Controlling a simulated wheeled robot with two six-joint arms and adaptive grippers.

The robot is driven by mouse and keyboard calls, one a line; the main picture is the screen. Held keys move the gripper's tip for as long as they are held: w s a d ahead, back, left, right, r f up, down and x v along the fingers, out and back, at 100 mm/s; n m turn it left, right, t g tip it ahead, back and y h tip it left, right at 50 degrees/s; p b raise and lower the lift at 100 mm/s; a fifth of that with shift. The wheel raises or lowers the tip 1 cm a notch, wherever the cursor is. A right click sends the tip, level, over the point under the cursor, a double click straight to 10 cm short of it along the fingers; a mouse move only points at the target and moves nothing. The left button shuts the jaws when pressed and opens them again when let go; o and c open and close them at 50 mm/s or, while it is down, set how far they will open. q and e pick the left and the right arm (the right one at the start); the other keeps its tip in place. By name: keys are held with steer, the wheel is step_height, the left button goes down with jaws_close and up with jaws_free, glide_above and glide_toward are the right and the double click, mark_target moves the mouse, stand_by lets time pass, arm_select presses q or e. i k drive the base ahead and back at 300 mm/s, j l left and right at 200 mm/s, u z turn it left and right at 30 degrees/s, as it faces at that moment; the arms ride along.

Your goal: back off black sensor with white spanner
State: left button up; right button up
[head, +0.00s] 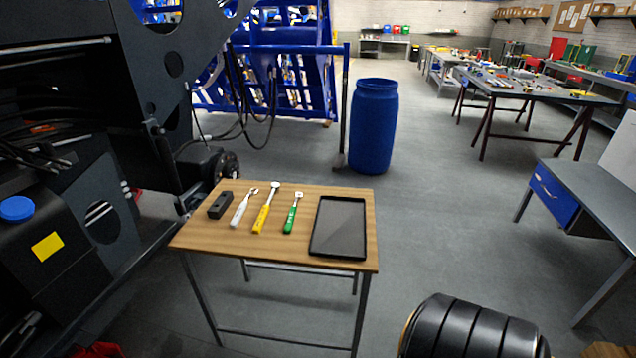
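The white spanner (242,209) lies on the small wooden-topped table (200,238), between a black block and a yellow-handled tool. Its handle points to the near side and its metal head to the far side. No black sensor can be picked out for certain. A dark round-ended unit (212,164) sits on the chassis side just behind the table, but I cannot tell if it is the sensor. Neither of my grippers is in view.
The table also holds the black block (220,205), the yellow-handled tool (266,209), a green-handled tool (293,214) and a dark tablet (339,227). The harvester chassis (95,130) fills the left. A blue barrel (373,126) stands behind.

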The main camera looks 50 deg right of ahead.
mark_target(237, 217)
steer(key=z, duration=1)
steer(key=u, duration=0.5)
steer(key=j+u, duration=0.1)
steer(key=u, duration=0.85)
steer(key=i+u, duration=0.1)
steer(key=u, duration=0.35)
steer(key=j+u, duration=0.1)
steer(key=u, duration=0.4)
steer(key=z, duration=2.5)
